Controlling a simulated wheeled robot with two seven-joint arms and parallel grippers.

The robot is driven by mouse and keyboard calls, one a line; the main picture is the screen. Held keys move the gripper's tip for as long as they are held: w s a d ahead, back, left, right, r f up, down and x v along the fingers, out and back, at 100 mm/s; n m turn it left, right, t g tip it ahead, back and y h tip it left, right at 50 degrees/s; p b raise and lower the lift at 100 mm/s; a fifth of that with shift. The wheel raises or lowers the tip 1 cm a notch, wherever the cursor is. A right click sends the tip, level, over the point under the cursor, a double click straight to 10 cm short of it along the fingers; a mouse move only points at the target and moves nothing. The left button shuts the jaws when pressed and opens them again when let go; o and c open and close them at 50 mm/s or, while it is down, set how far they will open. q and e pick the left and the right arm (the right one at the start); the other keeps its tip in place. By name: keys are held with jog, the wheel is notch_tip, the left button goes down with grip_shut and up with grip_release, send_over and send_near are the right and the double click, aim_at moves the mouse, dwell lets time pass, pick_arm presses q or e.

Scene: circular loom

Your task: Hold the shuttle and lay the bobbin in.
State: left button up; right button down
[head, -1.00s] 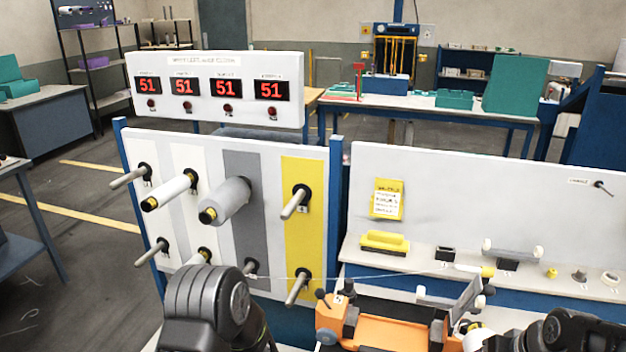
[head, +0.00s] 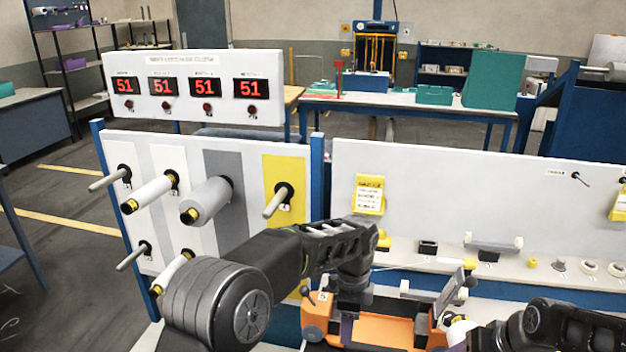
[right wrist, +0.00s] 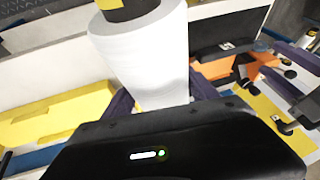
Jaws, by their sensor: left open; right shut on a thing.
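The orange body (head: 390,331), which looks like the shuttle, lies at the bottom centre of the head view, partly hidden by my arms. My left gripper (head: 350,308) points down over its left end, jaws open; whether it touches the body I cannot tell. My right gripper (right wrist: 160,98) is shut on a white bobbin (right wrist: 145,55) with a dark and yellow end. The bobbin (head: 460,331) also shows in the head view, beside the orange body's right end. Orange parts (right wrist: 235,65) show right of the bobbin in the right wrist view.
A peg board (head: 240,232) with white and grey bobbins stands at left, below a counter panel (head: 195,90) reading 51. A shelf (head: 400,256) with small parts runs behind the orange body. A grey bar with white ends (head: 493,242) lies on it.

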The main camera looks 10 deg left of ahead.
pick_arm(q)
jog(key=shift+d+r, duration=0.35)
jog(key=shift+d, duration=0.05)
jog(key=shift+f, duration=0.1)
jog(key=shift+f, duration=6)
jog(key=c, duration=1)
grip_shut()
jog(key=shift+w+r, duration=0.1)
jog(key=shift+r, duration=0.05)
pick_arm(e)
jog(key=shift+w, duration=0.1)
